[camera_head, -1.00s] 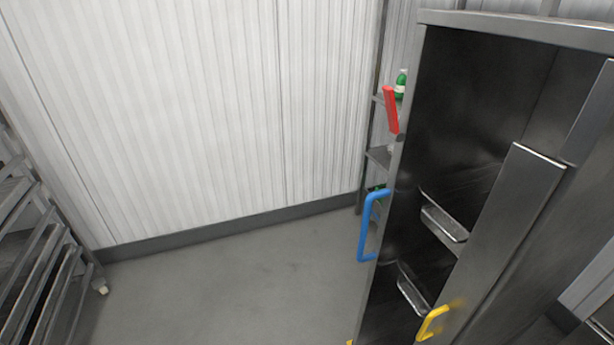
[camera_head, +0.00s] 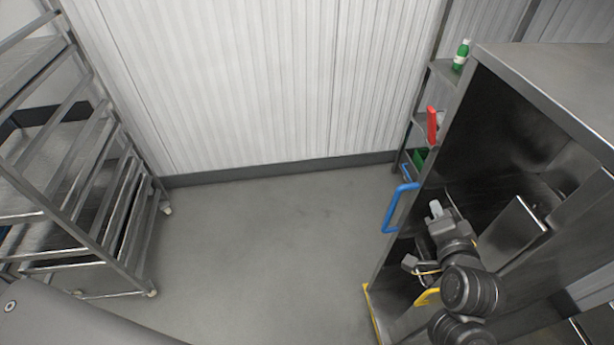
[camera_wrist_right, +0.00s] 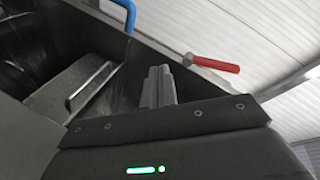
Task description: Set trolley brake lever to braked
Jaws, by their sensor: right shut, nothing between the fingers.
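A red lever (camera_head: 431,124) sticks up at the left edge of the open steel trolley cabinet (camera_head: 540,85). In the right wrist view the red lever (camera_wrist_right: 214,64) lies nearly level, its grip end to the right, beyond my fingers. My right gripper (camera_head: 436,209) is in front of the cabinet's open side, below and apart from the red lever. In the wrist view its grey fingers (camera_wrist_right: 158,86) are together and empty. My left gripper is not in view.
A shelf with a green bottle (camera_head: 461,56) stands behind. A wheeled rack (camera_head: 100,200) is at left. The middle floor (camera_head: 265,250) is clear.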

